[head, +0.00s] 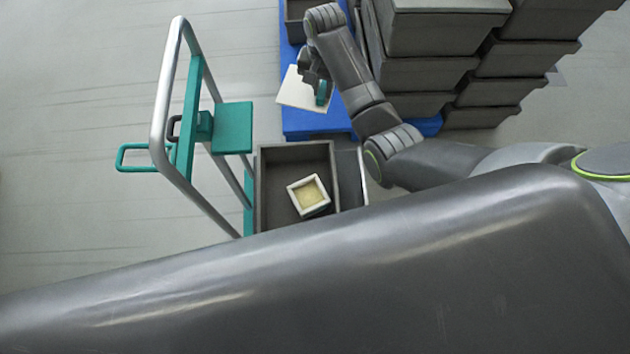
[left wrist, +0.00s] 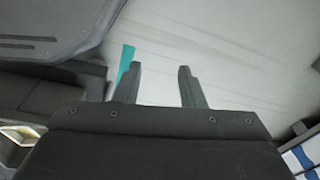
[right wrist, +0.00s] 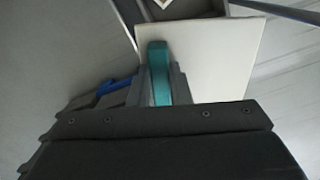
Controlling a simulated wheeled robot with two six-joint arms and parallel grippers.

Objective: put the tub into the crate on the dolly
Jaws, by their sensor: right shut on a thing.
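A small white square tub (head: 309,195) with a yellowish inside sits in the dark grey crate (head: 262,205), turned at an angle to its walls. The tub also shows at the left edge of the left wrist view (left wrist: 20,136). My right gripper (head: 320,88) is away from the crate, towards the top of the head view. It is shut on a teal grip (right wrist: 158,72) at a flat white square panel (head: 294,92). I cannot tell whether the panel rests on anything. My left gripper (left wrist: 158,85) is open and empty, seen only in its wrist view.
The dolly has a silver tubular handle (head: 160,110) and a teal shelf (head: 232,127) left of the crate. Stacked grey crates (head: 440,75) and a blue base (head: 300,122) stand at the top. Open floor lies at left.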

